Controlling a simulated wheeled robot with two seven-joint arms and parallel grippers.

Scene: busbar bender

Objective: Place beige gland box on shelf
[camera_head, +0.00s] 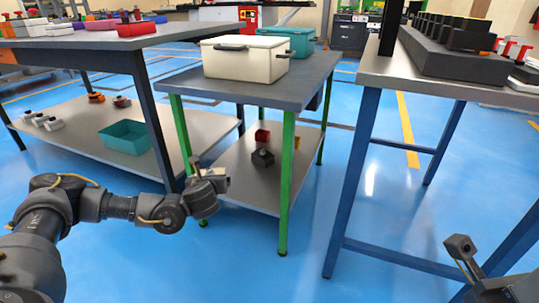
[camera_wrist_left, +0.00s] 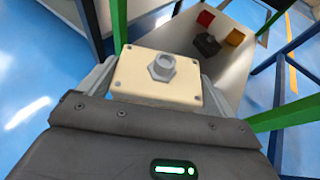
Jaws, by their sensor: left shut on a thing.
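The beige gland box (camera_wrist_left: 140,82), with a grey hexagonal gland on its face, is between the fingers of my left gripper (camera_wrist_left: 156,80) in the left wrist view. The gripper is shut on it. In the head view my left gripper (camera_head: 214,178) is in front of the left side of the green-legged table, near its lower shelf (camera_head: 246,192); the box (camera_head: 222,174) is mostly hidden there. The shelf also shows beyond the box in the left wrist view (camera_wrist_left: 225,78). At the lower right, only part of my right arm shows; its fingers are out of frame.
On the lower shelf stand a red block (camera_head: 262,138) and a dark block (camera_head: 263,157); its front part is clear. Green legs (camera_head: 286,185) frame it. A beige crate (camera_head: 245,62) and a teal crate (camera_head: 295,40) stand above. Another table (camera_head: 110,42) is at left.

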